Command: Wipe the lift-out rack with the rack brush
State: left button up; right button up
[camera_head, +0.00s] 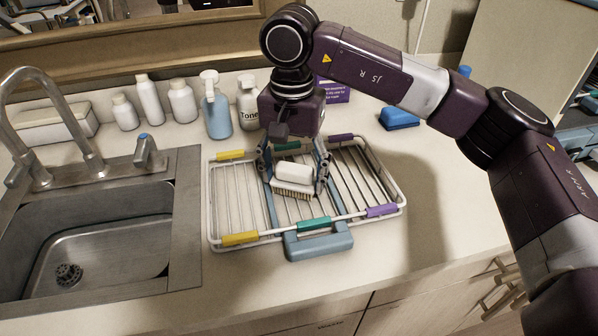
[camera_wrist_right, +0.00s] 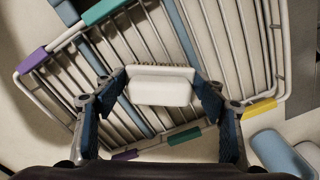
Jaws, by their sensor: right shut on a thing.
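The lift-out rack (camera_head: 381,211) is a white wire frame with yellow, teal and purple clips and a blue handle at its front. It lies on the counter right of the sink and also fills much of the right wrist view (camera_wrist_right: 260,109). My right gripper (camera_head: 294,180) is over the middle of the rack, shut on the rack brush (camera_head: 294,171). The brush has a white block with tan bristles facing down. In the wrist view the brush (camera_wrist_right: 160,86) sits between the two fingers. I cannot tell whether the bristles touch the wires. My left gripper is out of view.
A metal sink (camera_head: 95,240) with a faucet (camera_head: 25,120) is at the left. A blue block (camera_head: 399,118) lies at the back right. The counter right of the rack is clear.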

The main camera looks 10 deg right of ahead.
jog(key=shift+r+p, duration=1.35)
jog(key=shift+r, duration=0.75)
jog(key=shift+r+p, duration=0.8)
jog(key=shift+r, duration=0.65)
